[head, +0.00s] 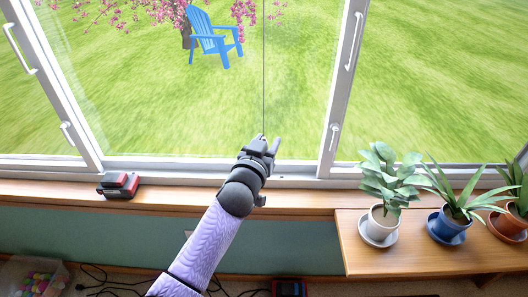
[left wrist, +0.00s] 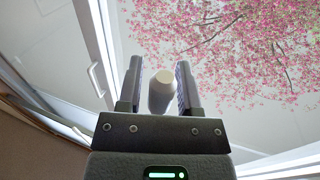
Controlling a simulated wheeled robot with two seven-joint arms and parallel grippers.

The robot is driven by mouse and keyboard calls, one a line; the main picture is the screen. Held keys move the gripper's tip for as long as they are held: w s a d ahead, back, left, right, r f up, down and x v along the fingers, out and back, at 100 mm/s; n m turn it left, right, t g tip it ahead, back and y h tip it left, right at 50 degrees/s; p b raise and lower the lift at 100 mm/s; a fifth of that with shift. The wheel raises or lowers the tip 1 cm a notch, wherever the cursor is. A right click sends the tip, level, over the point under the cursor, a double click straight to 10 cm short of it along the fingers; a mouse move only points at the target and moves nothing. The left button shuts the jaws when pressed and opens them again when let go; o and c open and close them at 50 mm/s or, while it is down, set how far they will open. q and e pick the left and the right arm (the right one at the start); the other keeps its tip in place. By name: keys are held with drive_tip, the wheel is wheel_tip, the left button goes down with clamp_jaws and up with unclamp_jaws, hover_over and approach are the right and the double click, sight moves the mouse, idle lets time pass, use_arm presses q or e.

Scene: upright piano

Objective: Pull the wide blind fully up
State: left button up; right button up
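A thin dark pull cord (head: 264,70) hangs straight down in front of the middle window pane in the head view. Its lower end meets my left gripper (head: 269,143), which is raised in front of the window's lower edge. In the left wrist view, a white cylindrical cord pull (left wrist: 160,92) stands between the two fingers of the left gripper (left wrist: 159,85). The fingers are apart, with narrow gaps visible beside the pull, so they appear around it and not closed on it. The blind itself is in neither view. My right gripper is not in view.
A wooden sill (head: 180,198) runs below the window, with a red-and-black object (head: 119,185) on it. Several potted plants, one in a blue pot (head: 447,226), stand on a wooden top (head: 400,255) at right. A bin (head: 32,277) and cables lie at lower left.

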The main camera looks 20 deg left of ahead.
use_arm(q)
clamp_jaws()
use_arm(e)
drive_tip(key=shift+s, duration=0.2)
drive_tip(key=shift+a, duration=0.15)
use_arm(q)
wheel_tip(320, 180, down, 9)
drive_tip(key=b, duration=0.6)
drive_tip(key=shift+f+b, duration=0.15)
drive_tip(key=shift+b, duration=0.2)
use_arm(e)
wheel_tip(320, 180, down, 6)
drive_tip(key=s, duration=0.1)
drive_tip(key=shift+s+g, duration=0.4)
